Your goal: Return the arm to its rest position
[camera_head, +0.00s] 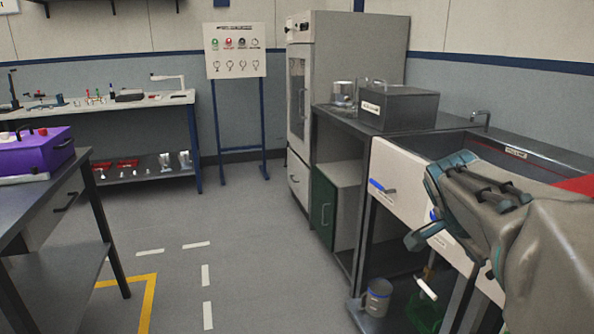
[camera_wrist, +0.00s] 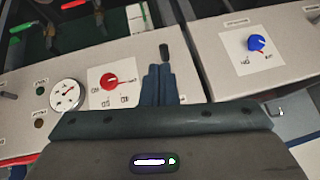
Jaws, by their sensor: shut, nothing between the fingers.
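My gripper (camera_wrist: 160,72) shows in the wrist view with its dark fingers together and nothing between them. It is over a pale control panel (camera_wrist: 215,75) that has a red knob (camera_wrist: 110,82) left of the fingers and a blue knob (camera_wrist: 257,43) to the right. I cannot tell how far the fingers are from the panel. In the head view my grey arm reaches in from the right, in front of the sink bench, and hides part of the bench's pale front panel (camera_head: 390,165). The fingertips are not clear there.
The sink bench (camera_head: 345,118) carries a dark lidded box (camera_head: 400,108). A round gauge (camera_wrist: 67,95) sits on the panel. A purple case (camera_head: 35,150) stands on the left table (camera_head: 30,210). A tall cabinet (camera_head: 350,60) and a sign board (camera_head: 236,50) stand behind. The middle floor is clear.

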